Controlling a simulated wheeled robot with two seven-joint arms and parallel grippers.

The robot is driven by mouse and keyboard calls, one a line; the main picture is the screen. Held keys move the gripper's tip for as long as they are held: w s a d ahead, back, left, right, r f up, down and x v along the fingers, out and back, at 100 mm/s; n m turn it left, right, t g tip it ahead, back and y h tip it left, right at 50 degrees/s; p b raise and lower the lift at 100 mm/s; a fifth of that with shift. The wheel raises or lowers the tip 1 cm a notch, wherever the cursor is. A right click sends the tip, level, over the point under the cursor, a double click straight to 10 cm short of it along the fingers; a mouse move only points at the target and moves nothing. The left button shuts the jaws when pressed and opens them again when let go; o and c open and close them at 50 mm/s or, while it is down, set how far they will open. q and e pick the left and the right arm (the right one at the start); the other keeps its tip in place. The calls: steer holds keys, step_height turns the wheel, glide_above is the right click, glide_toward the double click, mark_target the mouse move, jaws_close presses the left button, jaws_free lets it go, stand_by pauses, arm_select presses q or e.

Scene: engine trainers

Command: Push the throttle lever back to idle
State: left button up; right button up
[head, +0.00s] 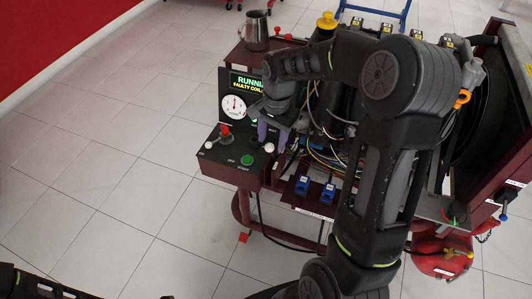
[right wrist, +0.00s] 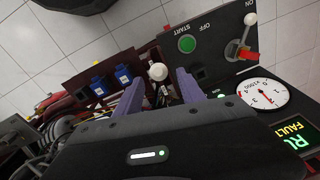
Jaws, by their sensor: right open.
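A lever with a white knob (head: 269,147), which looks like the throttle lever, stands at the right end of the dark control box (head: 232,172). In the right wrist view its white knob (right wrist: 158,72) shows between my two purple fingers. My right gripper (head: 272,139) is open and reaches down around the knob; it also shows in the right wrist view (right wrist: 158,83). I cannot tell whether either finger touches the lever. The lever's lower part and slot are partly hidden. My left gripper is out of view.
Wires and blue connectors (head: 303,182) lie to the right. Floor at left is clear.

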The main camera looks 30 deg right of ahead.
step_height(320, 180, down, 8)
steer(key=shift+w+a, duration=0.2)
steer(key=shift+w, duration=0.05)
stand_by(0.5)
jaws_close()
stand_by(0.3)
stand_by(0.9)
